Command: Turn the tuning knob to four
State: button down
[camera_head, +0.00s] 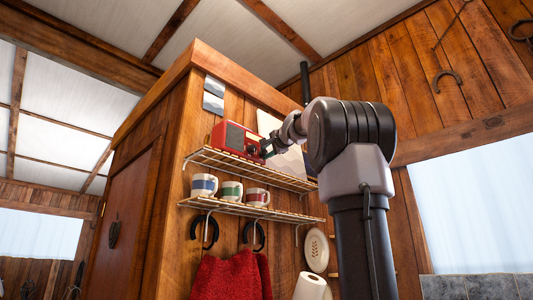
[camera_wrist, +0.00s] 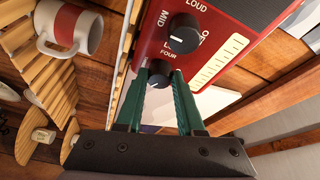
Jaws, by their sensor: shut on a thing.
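The red radio (camera_head: 235,138) stands on the upper wire shelf in the head view. In the wrist view its red face (camera_wrist: 235,20) shows two dark knobs. The upper knob (camera_wrist: 184,27) has LOUD and MID printed around it. The lower, tuning knob (camera_wrist: 158,83) has FOUR printed just above it in the picture. My gripper (camera_wrist: 160,76) has its two green fingers on either side of the tuning knob, shut on it. The knob's pointer is not clear to me. In the head view my gripper (camera_head: 266,148) is at the radio's front, small and partly hidden by my arm.
Several mugs, one with a blue band (camera_head: 203,186), stand on the lower wire shelf (camera_head: 250,210) below the radio. A white mug with a red band (camera_wrist: 72,30) shows in the wrist view. A red cloth (camera_head: 230,277) and horseshoes hang below the shelves.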

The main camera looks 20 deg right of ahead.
jog(key=m, duration=0.2)
jog(key=m+g, duration=0.1)
jog(key=m, duration=0.1)
jog(key=shift+r+g, duration=0.2)
jog(key=shift+g, duration=0.1)
jog(key=m, duration=0.2)
jog(key=m+g+y, duration=0.1)
jog(key=m, duration=0.1)
jog(key=shift+w+d+r+m+g, duration=0.1)
jog(key=shift+d+r+m+g, duration=0.05)
jog(key=shift+m+g, duration=0.2)
jog(key=m+y, duration=0.1)
jog(key=m, duration=0.1)
jog(key=m+g, duration=0.1)
jog(key=m, duration=0.1)
jog(key=shift+d+r+y, duration=0.1)
jog(key=shift+d+y, duration=0.1)
jog(key=shift+y, duration=0.2)
jog(key=shift+w+d+m+g+y, duration=0.15)
jog(key=shift+m+g+y, duration=0.35)
jog(key=shift+m, duration=0.65)
jog(key=shift+m+y, duration=0.3)
jog(key=c, duration=0.5)
grip_release()
